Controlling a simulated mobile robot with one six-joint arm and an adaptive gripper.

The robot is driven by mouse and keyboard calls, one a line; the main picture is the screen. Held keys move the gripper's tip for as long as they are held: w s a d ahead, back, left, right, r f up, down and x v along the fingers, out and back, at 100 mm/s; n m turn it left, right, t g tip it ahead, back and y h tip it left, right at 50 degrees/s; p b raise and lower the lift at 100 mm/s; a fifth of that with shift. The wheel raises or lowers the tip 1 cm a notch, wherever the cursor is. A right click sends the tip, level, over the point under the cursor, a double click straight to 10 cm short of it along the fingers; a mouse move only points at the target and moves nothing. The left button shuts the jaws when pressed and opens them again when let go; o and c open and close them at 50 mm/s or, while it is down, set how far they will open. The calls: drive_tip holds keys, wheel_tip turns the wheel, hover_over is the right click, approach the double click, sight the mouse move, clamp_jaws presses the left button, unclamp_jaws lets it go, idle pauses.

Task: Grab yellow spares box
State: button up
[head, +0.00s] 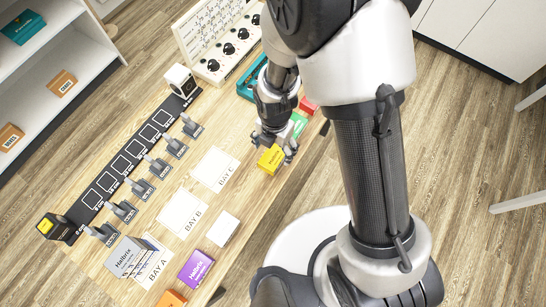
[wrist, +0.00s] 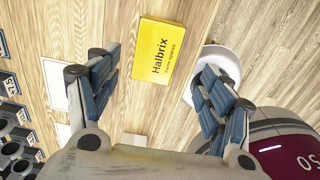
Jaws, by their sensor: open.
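The yellow spares box (head: 270,159) lies on the wooden table near its right edge, label up. In the wrist view the yellow box (wrist: 158,52) shows whole, reading "Halbrix", just beyond the fingertips and roughly between them. My gripper (head: 273,146) is directly at the box in the head view, with its fingers partly covering the box's far side. In the wrist view my gripper (wrist: 157,68) is open, with blue pads wide apart on either side and nothing between them. I cannot tell the exact height of the fingertips above the box.
A green box (head: 299,124) and a red box (head: 309,105) lie close behind the gripper. A teal tray (head: 247,86) is farther back. A purple box (head: 196,268), an orange box (head: 171,299) and grey boxes (head: 126,257) are nearer the front. The BAY C card (head: 215,168) is bare.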

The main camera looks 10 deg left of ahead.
sight(273, 156)
drive_tip(key=f+b, duration=0.1)
drive_tip(key=f, duration=0.1)
drive_tip(key=f+b, duration=0.1)
drive_tip(key=f, duration=0.4)
drive_tip(key=shift+w+a+f+b, duration=0.1)
drive_tip(key=shift+a+f+b, duration=0.2)
drive_tip(key=shift+f+b, duration=0.1)
drive_tip(key=shift+r, duration=0.1)
drive_tip(key=c, duration=1.2)
